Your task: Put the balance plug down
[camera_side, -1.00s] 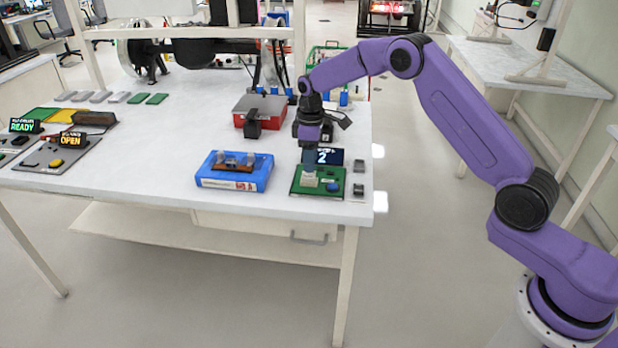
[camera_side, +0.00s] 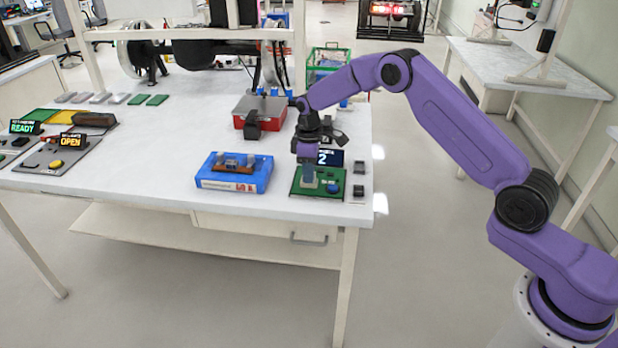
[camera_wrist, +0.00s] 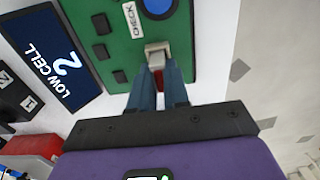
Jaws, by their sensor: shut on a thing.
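My gripper (camera_wrist: 160,72) is shut on the balance plug (camera_wrist: 157,49), a small part with a pale grey end and a red patch showing between the blue fingertips in the wrist view. In the side view my gripper (camera_side: 308,181) points down at the left half of the green board (camera_side: 325,193). The plug is very low over the board or touching it; I cannot tell if it sits in a socket. The board also shows in the wrist view (camera_wrist: 112,68), with several dark sockets beside the plug and a blue button (camera_wrist: 158,5) marked CHECK.
A display (camera_wrist: 55,60) reading LOW CELL 2 stands at the board's edge. Two small dark blocks (camera_side: 359,167) lie right of the board. A blue case (camera_side: 234,179) lies to the left, and a red and grey box (camera_side: 259,111) behind. Bare table lies left of the case.

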